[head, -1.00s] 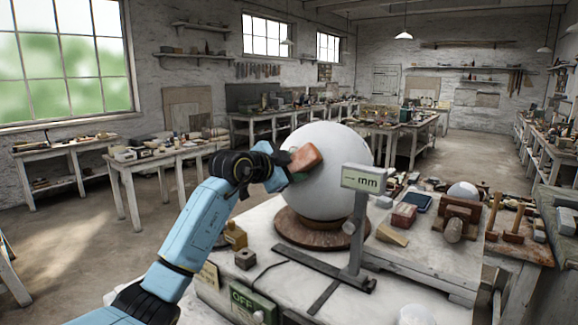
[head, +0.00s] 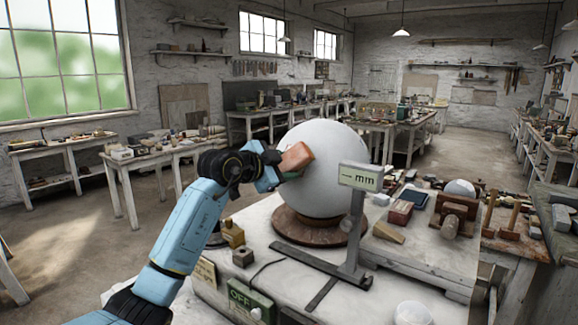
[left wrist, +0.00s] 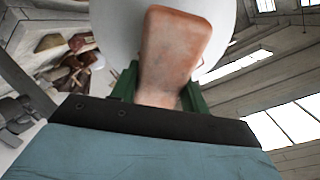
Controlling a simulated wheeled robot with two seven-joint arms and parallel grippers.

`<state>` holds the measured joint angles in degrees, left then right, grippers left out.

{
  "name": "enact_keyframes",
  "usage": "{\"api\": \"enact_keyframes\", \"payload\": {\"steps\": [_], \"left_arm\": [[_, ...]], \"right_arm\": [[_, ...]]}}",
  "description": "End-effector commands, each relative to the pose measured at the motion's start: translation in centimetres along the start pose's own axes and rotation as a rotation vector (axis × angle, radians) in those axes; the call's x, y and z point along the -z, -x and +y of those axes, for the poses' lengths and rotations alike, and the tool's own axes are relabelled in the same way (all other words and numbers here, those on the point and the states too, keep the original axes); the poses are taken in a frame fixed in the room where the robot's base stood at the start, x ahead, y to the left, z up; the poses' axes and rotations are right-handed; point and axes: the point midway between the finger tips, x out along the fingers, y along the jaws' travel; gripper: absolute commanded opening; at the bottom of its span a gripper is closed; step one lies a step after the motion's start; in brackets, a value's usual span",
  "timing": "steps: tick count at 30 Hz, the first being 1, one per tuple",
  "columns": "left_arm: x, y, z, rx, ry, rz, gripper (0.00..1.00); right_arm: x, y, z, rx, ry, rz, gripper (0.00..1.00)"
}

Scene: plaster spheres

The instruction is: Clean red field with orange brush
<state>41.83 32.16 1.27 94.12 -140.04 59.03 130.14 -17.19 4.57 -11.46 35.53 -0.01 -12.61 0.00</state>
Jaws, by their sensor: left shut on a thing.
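A large white plaster sphere (head: 333,172) sits on a round brown base (head: 310,226) on the white worktable. My left gripper (head: 281,174) is at the sphere's left side, shut on an orange-brown brush (head: 297,158). The brush also shows in the left wrist view (left wrist: 172,52), between the green fingers, with the sphere (left wrist: 118,30) behind it. The brush lies against or very close to the sphere; I cannot tell whether it touches. No red field shows on the visible side of the sphere. My right gripper is not in view.
A gauge post with an "mm" display (head: 360,177) stands close in front of the sphere on the right. A green "OFF" box (head: 250,300) and small blocks (head: 242,257) lie in front. Tools and a wooden clamp (head: 455,212) crowd the right side.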

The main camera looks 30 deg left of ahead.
Motion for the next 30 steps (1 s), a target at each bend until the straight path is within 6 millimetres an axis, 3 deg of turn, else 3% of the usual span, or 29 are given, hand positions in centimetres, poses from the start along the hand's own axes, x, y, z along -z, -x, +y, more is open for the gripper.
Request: {"api": "enact_keyframes", "payload": {"steps": [30], "left_arm": [[0.0, -1.3, -0.1, 0.001, 0.0, 0.002, 0.2]], "right_arm": [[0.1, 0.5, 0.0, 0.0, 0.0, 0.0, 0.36]]}}
